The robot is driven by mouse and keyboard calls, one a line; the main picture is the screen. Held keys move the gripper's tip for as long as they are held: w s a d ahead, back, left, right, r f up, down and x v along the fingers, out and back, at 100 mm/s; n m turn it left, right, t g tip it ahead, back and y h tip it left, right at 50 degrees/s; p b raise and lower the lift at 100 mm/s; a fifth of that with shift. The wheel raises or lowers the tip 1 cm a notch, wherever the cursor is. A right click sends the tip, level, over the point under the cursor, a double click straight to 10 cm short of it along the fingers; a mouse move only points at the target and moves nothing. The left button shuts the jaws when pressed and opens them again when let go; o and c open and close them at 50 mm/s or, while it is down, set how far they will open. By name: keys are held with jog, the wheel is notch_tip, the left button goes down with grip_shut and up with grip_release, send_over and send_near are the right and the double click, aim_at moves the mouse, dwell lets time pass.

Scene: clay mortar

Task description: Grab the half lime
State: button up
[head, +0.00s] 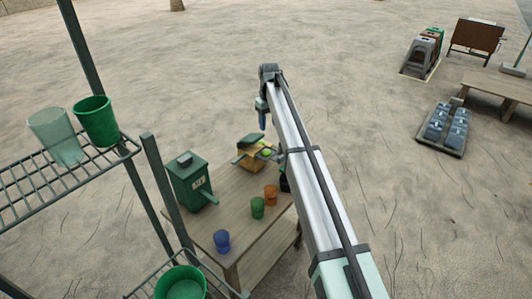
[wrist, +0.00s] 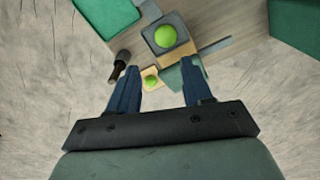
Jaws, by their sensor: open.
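Two green lime pieces show in the wrist view. The larger-looking green one (wrist: 165,36) lies in a dark grey square holder (wrist: 181,46). The other green one (wrist: 151,80) lies on a small tan board (wrist: 155,72). I cannot tell which is the half lime. In the head view a yellow-green lime (head: 266,152) shows small on the table's far end. My gripper (head: 262,122) is up in the air near that end. In the wrist view my gripper (wrist: 161,67) is open, its blue fingers apart with nothing held; the board's lime appears between them.
The wooden table (head: 240,215) also holds a green dispenser box (head: 188,180), and blue (head: 222,241), green (head: 257,207) and orange (head: 271,194) cups. A dark bottle-like object (wrist: 120,66) is near the left finger. A wire rack (head: 60,180) with cups stands left.

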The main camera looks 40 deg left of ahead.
aim_at(265, 149)
jog(key=f, duration=0.4)
jog(key=a+f, duration=0.1)
jog(key=f, duration=0.8)
jog(key=shift+s+a, duration=0.15)
jog(key=shift+s, duration=0.2)
jog(key=c, duration=0.7)
